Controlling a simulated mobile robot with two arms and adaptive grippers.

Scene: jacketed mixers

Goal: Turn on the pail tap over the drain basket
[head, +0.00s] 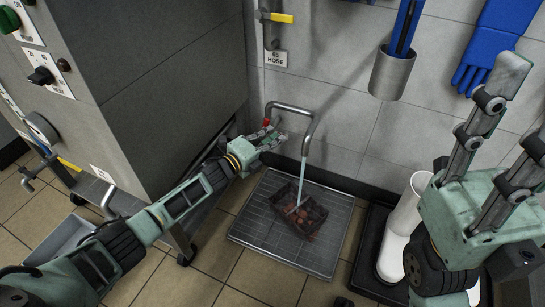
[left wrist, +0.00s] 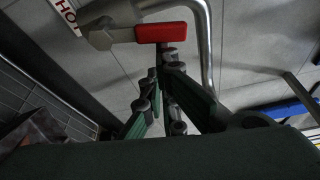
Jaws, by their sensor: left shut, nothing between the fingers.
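The pail tap (head: 292,107) is a bent steel pipe on the wall with a red lever, which shows crosswise in the left wrist view (left wrist: 161,32). A pale stream of water (head: 301,180) falls from its spout into a dark basket (head: 318,221) holding reddish-brown pieces. My left gripper (head: 273,137) is shut and empty, just below the red lever; its fingertips also show close under the lever in the left wrist view (left wrist: 163,65). I cannot tell if they touch it. My right gripper (head: 525,110) is at the right, fingers apart, partly cut off.
The basket stands on a metal floor grate (head: 255,228). A grey machine (head: 150,70) stands at the left. A hose valve with a yellow handle (head: 280,18), a steel holder (head: 391,73) and blue gloves (head: 487,45) are on the wall. White boots (head: 395,240) stand at the right.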

